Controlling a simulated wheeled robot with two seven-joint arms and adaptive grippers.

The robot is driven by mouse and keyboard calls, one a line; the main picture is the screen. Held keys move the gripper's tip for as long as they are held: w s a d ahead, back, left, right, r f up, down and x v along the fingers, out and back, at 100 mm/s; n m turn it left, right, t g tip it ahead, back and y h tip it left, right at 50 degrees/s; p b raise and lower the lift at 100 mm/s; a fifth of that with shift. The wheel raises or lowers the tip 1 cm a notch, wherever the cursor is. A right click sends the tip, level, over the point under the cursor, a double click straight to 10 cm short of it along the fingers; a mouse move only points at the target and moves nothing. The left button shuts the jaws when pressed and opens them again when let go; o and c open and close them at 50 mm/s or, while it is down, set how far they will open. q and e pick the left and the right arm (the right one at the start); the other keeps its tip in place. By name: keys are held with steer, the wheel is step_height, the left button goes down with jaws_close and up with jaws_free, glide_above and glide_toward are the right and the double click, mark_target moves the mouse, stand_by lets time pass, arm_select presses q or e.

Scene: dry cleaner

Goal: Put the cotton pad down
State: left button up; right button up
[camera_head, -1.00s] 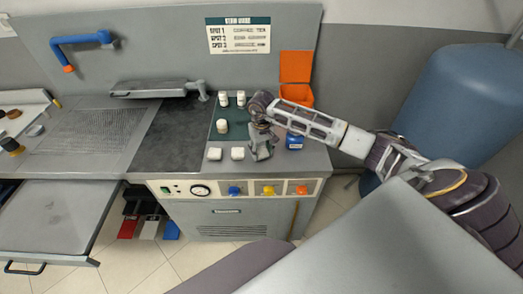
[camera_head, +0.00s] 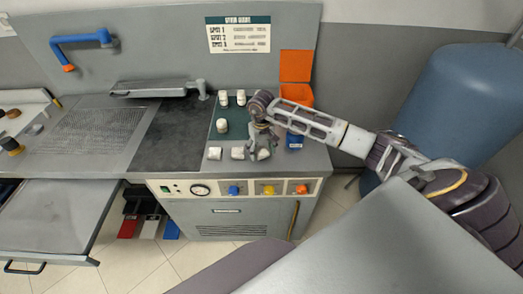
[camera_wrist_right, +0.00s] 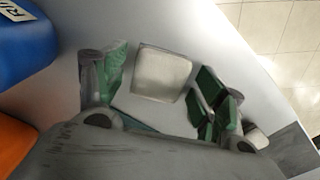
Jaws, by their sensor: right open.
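A white square cotton pad (camera_head: 264,155) lies on the grey counter near its front edge, at the right end of a row of three pads. In the right wrist view the pad (camera_wrist_right: 161,73) lies flat between the spread green-padded fingers. My right gripper (camera_head: 258,145) is open just above it and holds nothing. The other two pads, one in the middle (camera_head: 237,153) and one at left (camera_head: 215,154), lie to the left of the gripper. My left gripper is out of view.
Several small white bottles (camera_head: 221,126) stand on a dark green mat behind the pads. A blue container (camera_head: 295,141) and an orange bin (camera_head: 298,94) are close to the right of my gripper. The dark board (camera_head: 168,140) at left is bare.

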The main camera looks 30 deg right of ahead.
mark_target(261, 151)
step_height(261, 151, up, 12)
steer(key=b, duration=0.2)
steer(key=shift+b, duration=0.3)
stand_by(0.4)
steer(key=shift+r, duration=0.1)
stand_by(0.5)
